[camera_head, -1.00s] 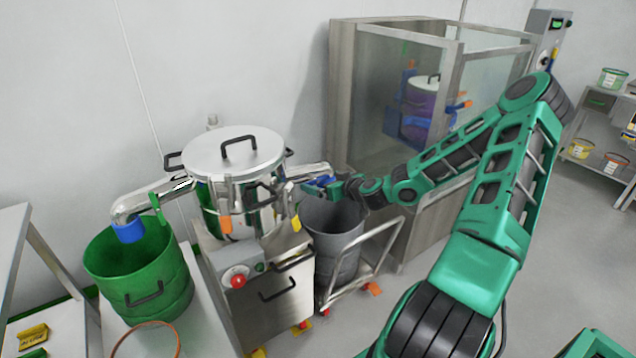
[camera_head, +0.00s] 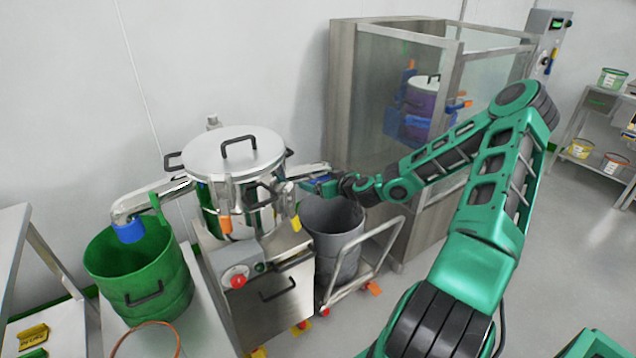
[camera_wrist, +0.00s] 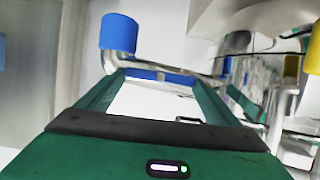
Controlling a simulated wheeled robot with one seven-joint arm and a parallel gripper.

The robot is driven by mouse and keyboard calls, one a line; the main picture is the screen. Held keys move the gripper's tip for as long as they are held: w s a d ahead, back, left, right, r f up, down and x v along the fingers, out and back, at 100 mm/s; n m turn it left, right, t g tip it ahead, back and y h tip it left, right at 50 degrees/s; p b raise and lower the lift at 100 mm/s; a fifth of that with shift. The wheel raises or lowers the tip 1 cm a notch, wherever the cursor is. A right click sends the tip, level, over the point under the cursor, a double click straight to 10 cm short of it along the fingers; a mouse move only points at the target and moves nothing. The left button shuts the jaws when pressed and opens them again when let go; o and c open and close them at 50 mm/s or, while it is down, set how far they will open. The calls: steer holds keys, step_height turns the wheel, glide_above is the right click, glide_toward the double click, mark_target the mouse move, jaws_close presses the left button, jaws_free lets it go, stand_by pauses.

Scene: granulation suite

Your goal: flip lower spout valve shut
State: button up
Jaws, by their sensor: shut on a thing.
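The steel vessel (camera_head: 232,160) has a spout on each side. The right-hand spout (camera_head: 308,170) reaches out over a grey bin and has a blue part (camera_head: 320,184) at its end. My gripper (camera_head: 332,186) is at this blue part. In the wrist view, its green fingers (camera_wrist: 158,82) are shut on a narrow blue piece (camera_wrist: 160,75), seemingly the valve handle. A blue sleeve (camera_wrist: 118,33) on a bent pipe stands just beyond. The left-hand spout (camera_head: 150,198) has a green handle (camera_head: 157,206) and a blue end (camera_head: 130,231). The exact valve angle is unclear.
A grey bin (camera_head: 333,222) stands under the right spout beside a trolley rail (camera_head: 372,252). A green drum (camera_head: 140,275) is under the left spout. A glass-walled cabinet (camera_head: 385,110) stands close behind my forearm. Shelves (camera_head: 605,130) are at the far right.

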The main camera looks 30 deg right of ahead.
steer(key=shift+d, duration=0.15)
steer(key=m+y, duration=0.2)
steer(key=m, duration=0.1)
steer(key=shift+d+f+m+y, duration=0.1)
steer(key=shift+d+m+y, duration=0.2)
steer(key=shift+d, duration=0.05)
steer(key=m, duration=0.1)
steer(key=m+y, duration=0.1)
steer(key=shift+d+f+m+t+y, duration=0.2)
steer(key=shift+m+t+y, duration=0.1)
steer(key=m+y, duration=0.1)
steer(key=m, duration=0.1)
steer(key=m+t, duration=0.1)
steer(key=m, duration=0.1)
steer(key=f+m+t+y, duration=0.1)
steer(key=m, duration=0.2)
steer(key=shift+d+y, duration=0.2)
steer(key=shift+y, duration=0.1)
steer(key=shift+f, duration=0.1)
steer(key=shift+m, duration=0.3)
steer(key=o, duration=0.9)
steer(key=shift+a, duration=0.1)
